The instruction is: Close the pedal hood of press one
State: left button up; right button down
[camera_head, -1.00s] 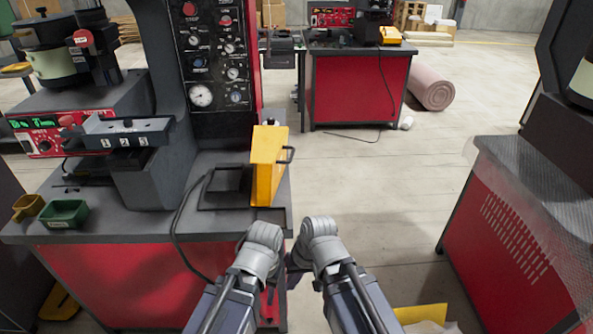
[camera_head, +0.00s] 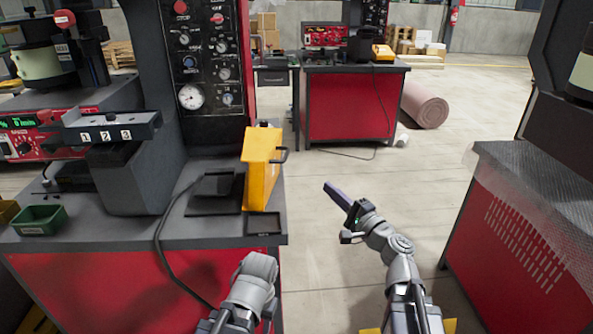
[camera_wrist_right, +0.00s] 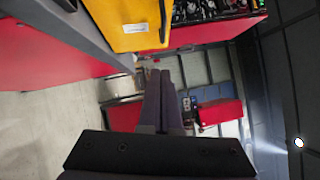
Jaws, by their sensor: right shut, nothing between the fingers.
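The yellow pedal hood (camera_head: 262,170) stands raised on edge near the right end of press one's grey table (camera_head: 130,236). Its dark handle (camera_head: 282,156) sticks out on the right side. The dark pedal base (camera_head: 215,188) lies uncovered to the left of the hood. My right gripper (camera_head: 329,187) is shut and empty in the air, to the right of the hood and apart from it. In the right wrist view the shut fingers (camera_wrist_right: 165,78) point towards the background, with the hood (camera_wrist_right: 128,22) at upper left. Of my left arm only a link shows; its gripper is not in view.
A green bin (camera_head: 40,220) sits at the table's front left. A black cable (camera_head: 160,240) hangs over the front edge. Another red cabinet (camera_head: 520,225) stands at right. A red workstation (camera_head: 350,105) is behind. Open floor lies between the cabinets.

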jog(key=s+a+r+p+x, duration=0.1)
jog(key=a+p+x, duration=0.1)
jog(key=x, duration=1)
jog(key=shift+a+p, duration=0.15)
jog(key=shift+p, duration=0.15)
jog(key=shift+w+r, duration=0.1)
jog(key=shift+w, duration=0.05)
